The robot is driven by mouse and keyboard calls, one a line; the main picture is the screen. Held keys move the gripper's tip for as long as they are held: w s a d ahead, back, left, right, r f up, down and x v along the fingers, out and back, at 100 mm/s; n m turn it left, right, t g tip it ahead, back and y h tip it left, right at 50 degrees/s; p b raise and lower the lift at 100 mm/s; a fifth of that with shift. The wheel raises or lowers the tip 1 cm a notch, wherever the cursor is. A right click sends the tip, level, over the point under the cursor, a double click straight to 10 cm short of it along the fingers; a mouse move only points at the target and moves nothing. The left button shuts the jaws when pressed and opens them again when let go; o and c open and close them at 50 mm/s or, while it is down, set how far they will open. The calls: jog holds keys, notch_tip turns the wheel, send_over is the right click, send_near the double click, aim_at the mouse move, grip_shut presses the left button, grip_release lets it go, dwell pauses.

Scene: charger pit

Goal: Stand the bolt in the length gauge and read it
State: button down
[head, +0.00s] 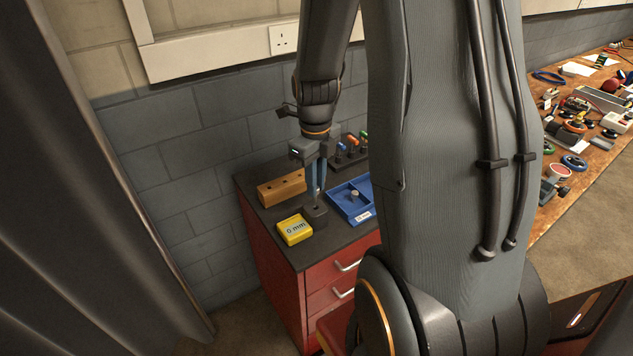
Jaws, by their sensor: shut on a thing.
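My gripper (316,194) points straight down at the cabinet top, its two bluish fingers close together. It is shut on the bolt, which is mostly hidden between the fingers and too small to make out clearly. The fingertips are right above the dark block of the length gauge (315,217). I cannot tell whether the bolt touches the block. The gauge's yellow readout (295,229) sits just left of the block and shows "0 mm".
A blue tray (343,207) with a small grey piece in it stands right of the gauge. A wooden block with holes (281,188) lies behind left. A dark rack with coloured handles (350,147) is at the back. A cluttered workbench (576,195) is far right.

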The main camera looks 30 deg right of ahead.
jog(key=shift+f+b, duration=1.6)
jog(key=shift+f, duration=1.2)
dwell(0.8)
jog(key=c, duration=1.6)
grip_release()
jog(key=shift+r+b, duration=0.6)
jog(key=shift+r, duration=3.35)
jog(key=shift+s+a+n, duration=0.15)
jog(key=shift+a+n, duration=0.3)
jog(key=shift+n, duration=0.35)
jog(key=shift+s+a+n+t, duration=0.2)
jog(key=shift+s+a+n, duration=1.4)
jog(key=shift+n, duration=3.45)
jog(key=shift+s+a+n+t, duration=0.2)
jog(key=shift+s+a+n, duration=0.65)
jog(key=shift+a+n, duration=2.9)
jog(key=shift+s+a+n+t, duration=0.2)
jog(key=shift+s+a+n, duration=0.7)
jog(key=shift+n, duration=5.5)
